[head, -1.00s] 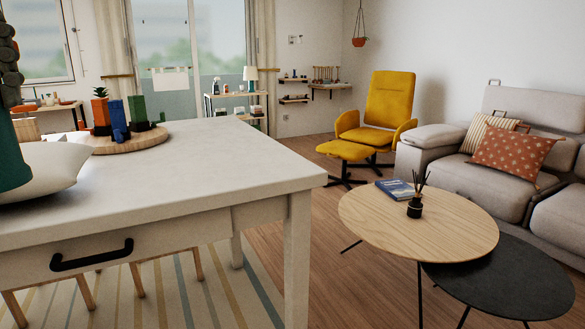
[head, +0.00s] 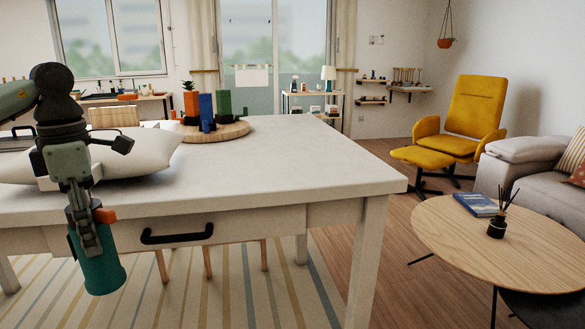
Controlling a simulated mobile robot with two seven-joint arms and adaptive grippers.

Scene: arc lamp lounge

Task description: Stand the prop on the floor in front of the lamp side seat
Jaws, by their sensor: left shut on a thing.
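My left gripper (head: 91,228) is shut on a teal cylindrical prop (head: 103,275), with an orange piece (head: 104,215) showing by the fingers. The prop hangs in front of the table's near edge at the left, clear of the floor, its lower end pointing down. The fingers hide part of it. A yellow armchair (head: 473,105) with a matching footstool (head: 428,158) stands at the back right, far from the gripper. No arc lamp shows, so I cannot tell which seat is the lamp side one. My right gripper is not in view.
A large white table (head: 290,165) fills the middle, bearing a round board (head: 226,132) with coloured blocks and a cushion (head: 140,160). A round wooden coffee table (head: 480,240) and a grey sofa (head: 510,172) stand at the right. Bare wood floor (head: 385,240) lies between the tables.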

